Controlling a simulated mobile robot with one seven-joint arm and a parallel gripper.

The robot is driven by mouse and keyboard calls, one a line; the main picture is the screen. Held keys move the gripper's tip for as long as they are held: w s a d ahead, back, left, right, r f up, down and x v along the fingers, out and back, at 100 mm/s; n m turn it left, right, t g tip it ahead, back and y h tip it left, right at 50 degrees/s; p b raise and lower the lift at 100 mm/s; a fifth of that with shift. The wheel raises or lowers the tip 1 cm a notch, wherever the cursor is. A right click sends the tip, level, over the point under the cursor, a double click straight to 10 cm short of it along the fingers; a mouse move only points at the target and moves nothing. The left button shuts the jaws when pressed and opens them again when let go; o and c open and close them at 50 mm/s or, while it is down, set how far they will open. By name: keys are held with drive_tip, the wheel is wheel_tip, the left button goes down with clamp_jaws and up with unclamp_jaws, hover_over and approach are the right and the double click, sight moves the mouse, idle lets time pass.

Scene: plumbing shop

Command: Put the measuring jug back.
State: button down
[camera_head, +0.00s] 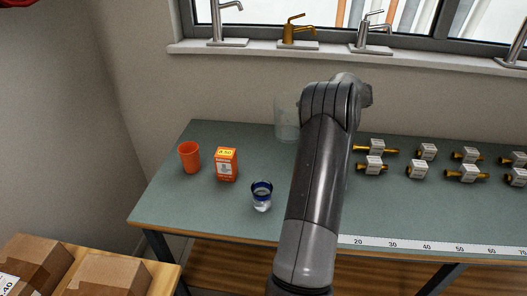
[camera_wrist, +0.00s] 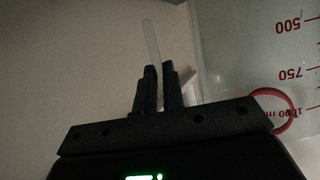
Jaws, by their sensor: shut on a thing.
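The measuring jug (camera_head: 286,120) is clear and stands out faintly at the back of the table, left of my arm and partly hidden by it. In the wrist view the clear jug wall (camera_wrist: 225,62) fills the right side, with red volume marks and a red ring around the 1000 mark. My gripper (camera_wrist: 158,72) is shut on a thin translucent strip, apparently the jug's handle. In the head view my gripper is hidden behind my arm. I cannot tell whether the jug's base touches the table.
On the green table (camera_head: 190,220) are an orange cup (camera_head: 189,157), an orange-white box (camera_head: 226,164) and a blue-rimmed glass (camera_head: 262,197). Several tagged brass fittings (camera_head: 417,169) stand right of my arm. A measuring strip (camera_head: 430,246) runs along the front edge. Taps stand on the sill (camera_head: 260,46).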

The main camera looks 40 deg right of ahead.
drive_tip(key=shift+w+a+f, duration=0.7)
drive_tip(key=shift+w+f, duration=0.85)
drive_tip(key=shift+f, duration=0.2)
drive_tip(key=shift+w+a+f, duration=0.65)
drive_tip(key=shift+w+f, duration=0.85)
drive_tip(key=shift+f, duration=0.25)
drive_tip(key=shift+w+a+f, duration=0.7)
drive_tip(key=shift+w+f, duration=0.85)
drive_tip(key=shift+f, duration=0.35)
drive_tip(key=c, duration=1.5)
unclamp_jaws()
drive_tip(key=shift+c, duration=0.2)
